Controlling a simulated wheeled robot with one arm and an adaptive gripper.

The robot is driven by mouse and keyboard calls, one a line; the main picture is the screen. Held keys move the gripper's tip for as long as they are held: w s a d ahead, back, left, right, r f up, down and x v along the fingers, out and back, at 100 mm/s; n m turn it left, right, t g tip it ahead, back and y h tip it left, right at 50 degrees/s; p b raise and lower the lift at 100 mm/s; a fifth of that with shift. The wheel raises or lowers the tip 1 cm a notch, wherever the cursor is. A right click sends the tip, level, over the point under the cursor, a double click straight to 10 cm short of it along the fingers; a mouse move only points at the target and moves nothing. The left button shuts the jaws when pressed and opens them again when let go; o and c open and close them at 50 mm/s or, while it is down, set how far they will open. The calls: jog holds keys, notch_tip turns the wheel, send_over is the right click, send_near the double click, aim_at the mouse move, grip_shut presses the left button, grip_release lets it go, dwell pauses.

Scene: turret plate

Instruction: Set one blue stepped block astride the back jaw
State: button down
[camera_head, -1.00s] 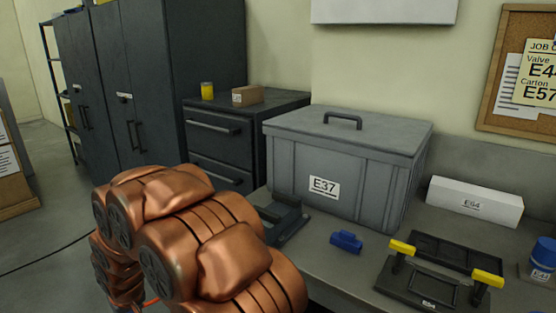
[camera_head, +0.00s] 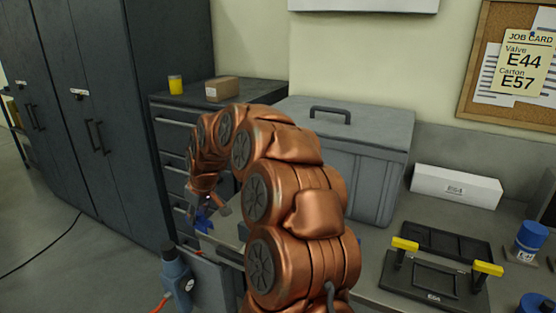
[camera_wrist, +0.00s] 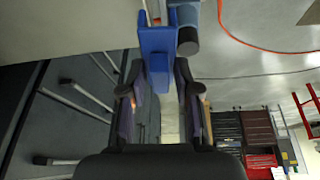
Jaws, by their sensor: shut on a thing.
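My gripper (camera_wrist: 157,82) is shut on a blue stepped block (camera_wrist: 157,48), held between the fingertips in the wrist view. In the head view the block (camera_head: 203,220) shows as a small blue patch below my gripper (camera_head: 208,207), beyond the bench's left edge. A dark grey fixture (camera_head: 232,252) shows in part left of my arm, near the block. My arm covers most of it, so I cannot make out its back jaw or whether the block touches it.
A grey-blue cylindrical tool (camera_head: 176,270) with an orange cable is close to the block. A lidded grey crate (camera_head: 370,170), a white carton (camera_head: 455,186) and a yellow-handled black frame (camera_head: 437,275) stand on the bench. A drawer cabinet (camera_head: 178,125) stands behind.

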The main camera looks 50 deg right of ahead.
jog(key=s+d+r+p, duration=0.1)
jog(key=s+d+r, duration=0.3)
jog(key=d, duration=0.3)
jog(key=s+d+r+n+p, duration=0.1)
jog(key=s+d+r, duration=0.25)
jog(key=d, duration=0.35)
jog(key=s+d+r+p, duration=0.1)
jog(key=s+d+r, duration=0.3)
jog(key=d, duration=0.3)
jog(key=shift+y, duration=0.3)
jog(key=shift+w+f+b, duration=0.1)
jog(key=shift+f+b, duration=0.55)
jog(key=shift+f, duration=1.7)
jog(key=shift+f+b, duration=1.6)
jog(key=shift+b, duration=0.05)
jog(key=c, duration=0.7)
grip_release()
jog(key=shift+c, duration=0.2)
jog(key=shift+r, duration=0.1)
jog(key=v, duration=1.2)
